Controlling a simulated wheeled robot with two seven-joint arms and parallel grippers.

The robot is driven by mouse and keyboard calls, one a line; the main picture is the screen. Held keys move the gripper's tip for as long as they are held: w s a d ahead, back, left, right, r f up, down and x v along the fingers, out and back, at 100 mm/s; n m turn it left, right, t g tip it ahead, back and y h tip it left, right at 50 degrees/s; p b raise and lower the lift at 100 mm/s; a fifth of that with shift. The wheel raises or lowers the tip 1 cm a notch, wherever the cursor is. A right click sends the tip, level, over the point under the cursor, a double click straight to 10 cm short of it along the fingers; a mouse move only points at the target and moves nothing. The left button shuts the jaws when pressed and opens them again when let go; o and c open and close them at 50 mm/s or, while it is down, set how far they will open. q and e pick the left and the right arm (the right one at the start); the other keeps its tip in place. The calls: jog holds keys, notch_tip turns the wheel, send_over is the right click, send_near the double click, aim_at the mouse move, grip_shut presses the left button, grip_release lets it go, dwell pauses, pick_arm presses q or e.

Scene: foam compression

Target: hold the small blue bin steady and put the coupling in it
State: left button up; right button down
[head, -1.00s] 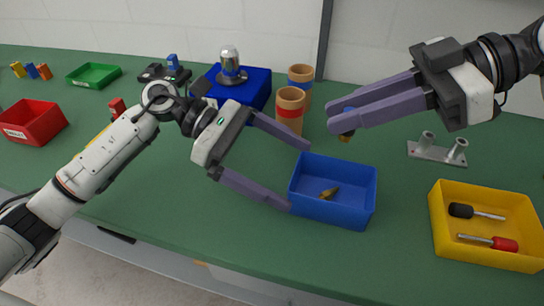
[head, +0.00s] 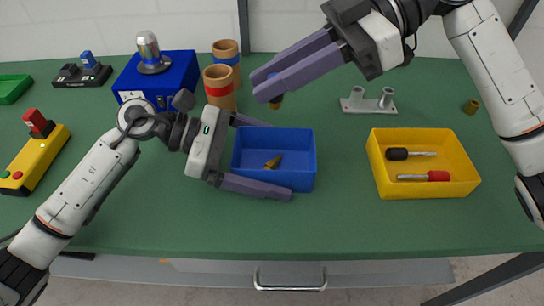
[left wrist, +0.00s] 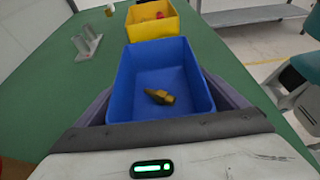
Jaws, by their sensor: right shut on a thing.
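The small blue bin (head: 304,166) stands on the green table, with a brass pointed fitting (head: 272,161) lying in it. The bin also shows in the left wrist view (left wrist: 200,85). My left gripper (head: 275,158) has one finger along the bin's far side and one along its near side; it is open around the bin, and contact is unclear. My right gripper (head: 262,86) is shut on the coupling (head: 276,101), a small brass-coloured piece with blue showing between the fingers. It is mostly hidden and appears above the table, behind the bin.
A yellow bin (head: 460,183) with two screwdriver-like tools is at the right. A grey two-post fixture (head: 369,105) stands behind it, and a brass cylinder (head: 471,107) lies further right. Cardboard-coloured cups (head: 219,90) and a blue box (head: 180,72) stand behind my left gripper.

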pick_arm(q)
jog(key=c, duration=0.9)
pick_arm(e)
jog(key=shift+f, duration=5.8)
jog(key=c, duration=1.5)
grip_release()
jog(key=shift+c, duration=0.2)
jog(key=shift+d, duration=0.1)
jog(key=v, duration=1.2)
